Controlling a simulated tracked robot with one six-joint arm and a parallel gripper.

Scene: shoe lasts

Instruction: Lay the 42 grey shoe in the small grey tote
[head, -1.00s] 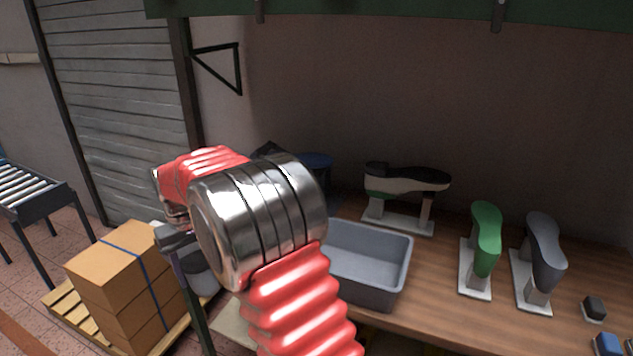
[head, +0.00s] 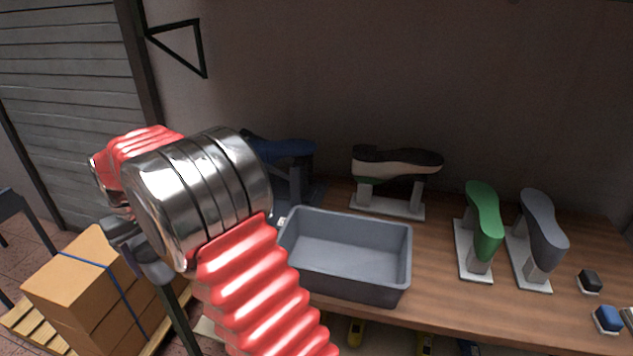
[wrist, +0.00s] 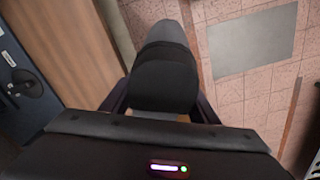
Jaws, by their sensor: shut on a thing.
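My gripper (wrist: 161,92) is shut on a grey shoe (wrist: 166,45), seen in the wrist view between the two fingers, with a darker band near the grip. Its size mark cannot be read. In the head view the held shoe (head: 153,265) shows only partly below the silver wrist, over the floor left of the bench. The small grey tote (head: 352,247) stands on the bench's front left part, right of my arm. Its visible inside is empty. My arm hides a little of its left side.
On the wooden bench (head: 440,290) stand a black-and-cream shoe (head: 395,165), a green last (head: 484,222), another grey last (head: 543,222) and a blue shoe (head: 285,148) behind the tote. Small black (head: 590,280) and blue (head: 607,318) blocks lie at right. Strapped cartons (head: 80,285) stand at left.

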